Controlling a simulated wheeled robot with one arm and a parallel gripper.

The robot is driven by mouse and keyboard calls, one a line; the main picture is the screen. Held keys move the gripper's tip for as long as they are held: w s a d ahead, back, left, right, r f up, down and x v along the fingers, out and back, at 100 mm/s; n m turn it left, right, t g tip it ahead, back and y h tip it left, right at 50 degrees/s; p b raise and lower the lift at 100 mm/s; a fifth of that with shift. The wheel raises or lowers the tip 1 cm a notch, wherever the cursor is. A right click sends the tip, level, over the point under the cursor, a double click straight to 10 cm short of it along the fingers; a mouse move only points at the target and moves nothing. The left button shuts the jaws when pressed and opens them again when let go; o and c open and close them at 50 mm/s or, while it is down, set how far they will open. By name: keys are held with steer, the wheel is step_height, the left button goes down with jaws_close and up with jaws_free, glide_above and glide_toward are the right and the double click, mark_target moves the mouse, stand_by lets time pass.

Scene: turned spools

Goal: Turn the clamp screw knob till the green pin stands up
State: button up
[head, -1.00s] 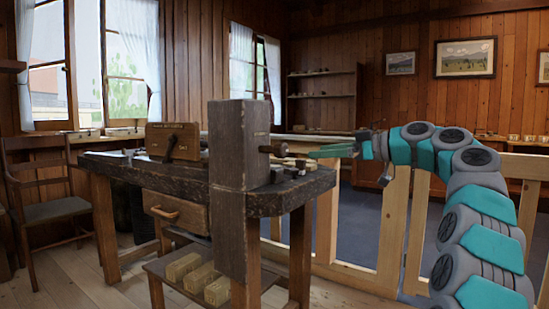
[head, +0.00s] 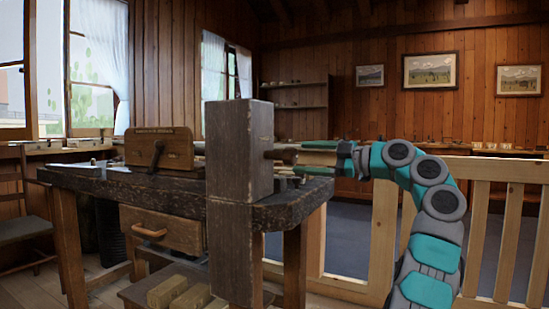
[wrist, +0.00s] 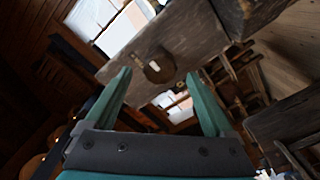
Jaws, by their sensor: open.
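The clamp screw knob (head: 286,156) is a round brown wooden knob on the right face of a thick upright wooden post (head: 239,150). My gripper (head: 304,158) is open to the right of the knob, its green fingers one above the other, level with it. In the wrist view the knob (wrist: 160,68) shows end-on between the fingertips (wrist: 158,76), with space on both sides; I cannot tell whether the tips reach past it. A small pale mark (wrist: 139,56) shows beside the knob on the post's face. I cannot make out a green pin.
The post stands at a dark workbench (head: 92,184) with a drawer (head: 163,229). A wooden box with a lever (head: 160,149) stands on the bench. Wooden blocks (head: 178,292) lie on a low shelf. A pale wooden railing (head: 380,245) runs behind my arm.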

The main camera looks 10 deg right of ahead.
mark_target(283, 156)
steer(key=x, duration=0.7)
steer(key=shift+c, duration=0.2)
steer(key=c, duration=1.3)
steer(key=shift+m, duration=0.3)
